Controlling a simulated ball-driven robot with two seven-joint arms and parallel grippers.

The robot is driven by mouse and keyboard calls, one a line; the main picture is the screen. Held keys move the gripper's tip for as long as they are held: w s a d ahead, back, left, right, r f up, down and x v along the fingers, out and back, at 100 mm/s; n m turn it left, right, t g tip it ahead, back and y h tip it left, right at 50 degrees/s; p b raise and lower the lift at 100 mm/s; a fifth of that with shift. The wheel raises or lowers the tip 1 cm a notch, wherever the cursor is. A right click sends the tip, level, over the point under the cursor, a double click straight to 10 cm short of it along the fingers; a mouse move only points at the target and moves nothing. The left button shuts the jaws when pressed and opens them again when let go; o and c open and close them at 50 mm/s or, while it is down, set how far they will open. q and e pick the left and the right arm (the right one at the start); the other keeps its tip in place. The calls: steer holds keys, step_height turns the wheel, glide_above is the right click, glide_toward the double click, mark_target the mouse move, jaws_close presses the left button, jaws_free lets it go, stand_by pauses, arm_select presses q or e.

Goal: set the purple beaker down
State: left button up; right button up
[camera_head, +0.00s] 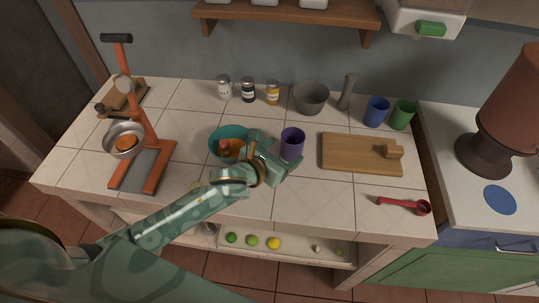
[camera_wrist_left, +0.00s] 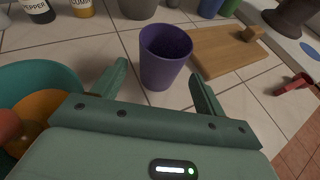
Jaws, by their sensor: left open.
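The purple beaker (camera_head: 292,144) stands upright on the tiled counter, between the teal bowl and the wooden board. In the left wrist view the beaker (camera_wrist_left: 164,56) is just beyond the fingertips, and its inside looks dark and empty. My left gripper (camera_head: 282,158) is open, close in front of the beaker, partly hiding its lower part in the head view. In the wrist view its two fingers (camera_wrist_left: 160,82) are spread to either side of the beaker's near side, with gaps visible. My right gripper is not in view.
The teal bowl (camera_head: 217,133) with orange fruit sits left of the gripper. The wooden cutting board (camera_head: 350,154) lies to the right. A grey mortar (camera_head: 311,97), spice jars, and blue (camera_head: 376,111) and green (camera_head: 402,114) cups stand behind. The front counter is mostly clear.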

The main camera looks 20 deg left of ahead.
arm_select(q)
steer(key=p+v, duration=0.1)
steer(key=v, duration=0.6)
stand_by(0.3)
